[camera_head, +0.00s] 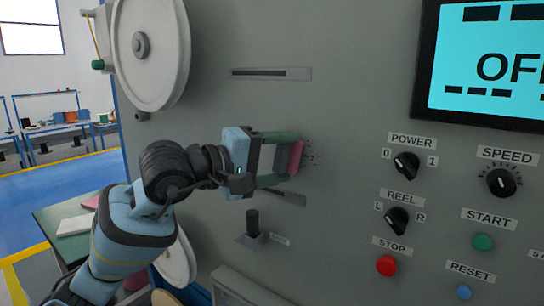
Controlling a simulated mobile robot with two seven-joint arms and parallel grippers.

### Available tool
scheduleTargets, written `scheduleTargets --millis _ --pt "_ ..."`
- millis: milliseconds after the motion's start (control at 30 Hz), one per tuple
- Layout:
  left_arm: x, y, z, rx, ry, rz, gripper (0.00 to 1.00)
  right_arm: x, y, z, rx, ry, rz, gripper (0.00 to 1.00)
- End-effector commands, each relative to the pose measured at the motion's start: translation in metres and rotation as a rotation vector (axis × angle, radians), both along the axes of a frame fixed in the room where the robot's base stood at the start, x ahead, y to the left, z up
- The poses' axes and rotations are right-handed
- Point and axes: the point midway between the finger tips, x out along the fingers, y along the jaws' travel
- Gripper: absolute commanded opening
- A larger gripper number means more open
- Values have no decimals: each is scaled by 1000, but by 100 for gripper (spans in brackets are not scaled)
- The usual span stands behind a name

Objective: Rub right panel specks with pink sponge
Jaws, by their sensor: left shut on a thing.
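My left gripper (290,159) is shut on the pink sponge (296,157), holding it upright against or very close to the grey machine panel (340,200). I cannot tell whether the sponge touches the panel. Small dark specks (310,158) show on the panel just right of the sponge. The sponge and fingers may hide more specks. My right gripper is not in view.
Right of the specks are the power knob (406,166), reel knob (397,221), red stop button (387,265) and a screen (490,65). A black lever (252,224) sticks out below my gripper. A large white reel (150,48) is at upper left.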

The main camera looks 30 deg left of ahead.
Motion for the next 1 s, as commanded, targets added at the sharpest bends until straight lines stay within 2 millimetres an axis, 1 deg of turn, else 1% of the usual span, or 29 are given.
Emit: scheduleTargets --millis 167,267,600,900,1000 --pt "0 -1 0 0 0 0 45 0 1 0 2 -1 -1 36" --pt "0 -5 1 0 -1 0 45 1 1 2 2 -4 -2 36" --pt "0 -30 1 0 -1 -1 45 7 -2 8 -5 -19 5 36" --pt "0 -35 0 -1 0 0 45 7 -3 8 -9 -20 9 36" --pt "0 -39 0 0 0 -2 45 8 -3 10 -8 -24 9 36"
